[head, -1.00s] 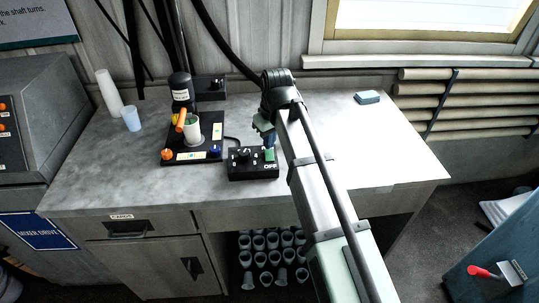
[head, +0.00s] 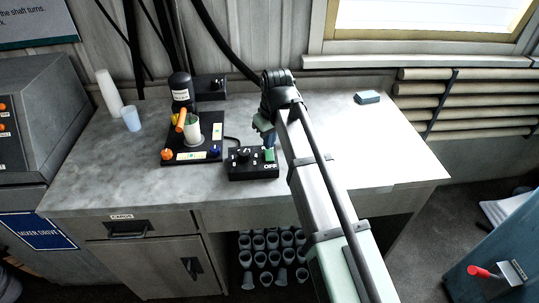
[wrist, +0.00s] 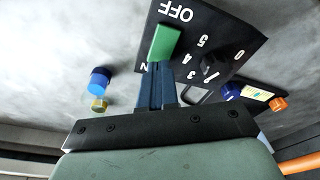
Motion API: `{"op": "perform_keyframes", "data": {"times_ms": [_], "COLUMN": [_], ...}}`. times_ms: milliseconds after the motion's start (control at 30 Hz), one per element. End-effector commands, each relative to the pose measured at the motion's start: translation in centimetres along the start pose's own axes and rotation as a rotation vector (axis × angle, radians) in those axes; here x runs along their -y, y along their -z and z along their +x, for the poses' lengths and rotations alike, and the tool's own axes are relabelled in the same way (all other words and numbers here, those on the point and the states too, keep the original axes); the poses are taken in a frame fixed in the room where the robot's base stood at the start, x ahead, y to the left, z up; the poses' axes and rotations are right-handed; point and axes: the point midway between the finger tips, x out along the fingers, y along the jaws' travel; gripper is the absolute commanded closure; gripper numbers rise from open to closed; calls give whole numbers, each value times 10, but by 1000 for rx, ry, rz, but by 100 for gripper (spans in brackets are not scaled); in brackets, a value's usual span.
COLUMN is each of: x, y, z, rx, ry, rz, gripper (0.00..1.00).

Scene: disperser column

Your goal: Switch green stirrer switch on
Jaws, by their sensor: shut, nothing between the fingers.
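The green stirrer switch (head: 269,155) sits at the right end of a black control box (head: 252,174) on the bench, by the OFF label. In the wrist view the green switch (wrist: 165,43) lies just beyond my blue fingertips, between the OFF label and a partly covered label ending in N. My gripper (head: 268,139) is shut and empty, close above and behind the switch. In the wrist view my gripper (wrist: 156,66) has its fingers together at the switch's near end. I cannot tell whether they touch it.
A black dial (head: 242,153) is on the box left of the switch. A black stirrer stand (head: 190,155) with a white cup (head: 193,126) and coloured knobs stands to the left. Paper cups (head: 110,95) are at the far left. The bench's right side is mostly clear.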

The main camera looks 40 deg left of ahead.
Motion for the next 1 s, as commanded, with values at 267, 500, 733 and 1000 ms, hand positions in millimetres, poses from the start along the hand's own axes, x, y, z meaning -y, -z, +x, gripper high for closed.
{"op": "perform_keyframes", "data": {"times_ms": [267,500,733,1000], "x": [0,0,0,0], "y": [0,0,0,-1], "z": [0,0,3,6], "rx": [0,0,0,0], "ry": [0,0,0,0], "rz": [0,0,0,0], "gripper": [100,100,100,100]}}
